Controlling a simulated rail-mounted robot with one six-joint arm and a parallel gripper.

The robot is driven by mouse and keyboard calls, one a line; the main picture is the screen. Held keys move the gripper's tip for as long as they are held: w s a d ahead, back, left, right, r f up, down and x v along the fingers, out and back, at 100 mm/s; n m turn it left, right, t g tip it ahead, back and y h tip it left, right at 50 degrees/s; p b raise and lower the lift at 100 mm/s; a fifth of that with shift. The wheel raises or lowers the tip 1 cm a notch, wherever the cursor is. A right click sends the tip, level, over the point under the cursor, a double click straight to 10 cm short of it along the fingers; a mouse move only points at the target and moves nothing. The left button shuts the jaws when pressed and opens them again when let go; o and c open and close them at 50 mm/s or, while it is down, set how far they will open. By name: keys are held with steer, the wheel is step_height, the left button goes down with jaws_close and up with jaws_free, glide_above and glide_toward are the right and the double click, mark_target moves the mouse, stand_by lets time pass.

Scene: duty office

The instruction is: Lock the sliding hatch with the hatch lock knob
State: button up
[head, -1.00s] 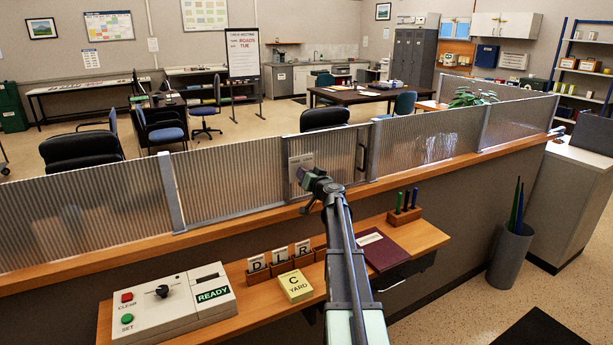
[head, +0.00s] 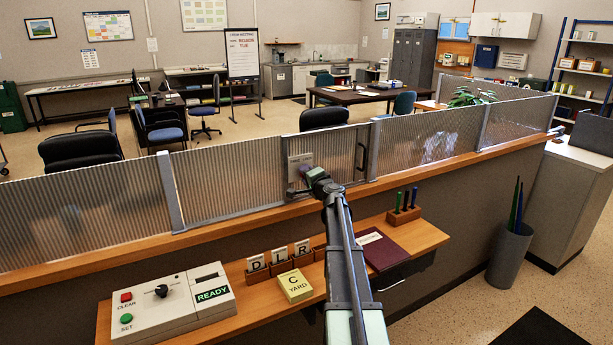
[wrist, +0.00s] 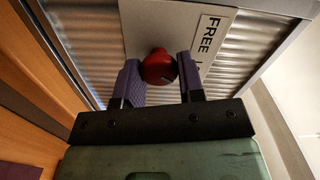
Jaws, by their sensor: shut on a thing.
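The hatch lock knob (wrist: 158,68) is red and round, on a pale plate marked "FREE" (wrist: 208,35) in the wrist view. Further lettering on the plate is partly hidden by a finger. My gripper (wrist: 160,76) has its two purple fingers on either side of the knob, shut on it. In the head view my gripper (head: 308,175) is at the lower left of the sliding hatch (head: 338,153), a ribbed translucent panel with a dark handle (head: 361,158). The knob is hidden there behind my gripper.
A wooden ledge (head: 250,217) runs below the screen. On the lower shelf are a control box (head: 165,310) with a READY window, letter cards in holders, a yellow C YARD block (head: 294,286), a maroon folder (head: 383,249) and a pen holder (head: 403,215).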

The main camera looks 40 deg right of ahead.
steer(key=shift+m, duration=1.3)
steer(key=shift+f, duration=0.1)
steer(key=o, duration=0.9)
steer(key=s+a, duration=0.2)
steer(key=s, duration=0.8)
steer(key=shift+s, duration=0.4)
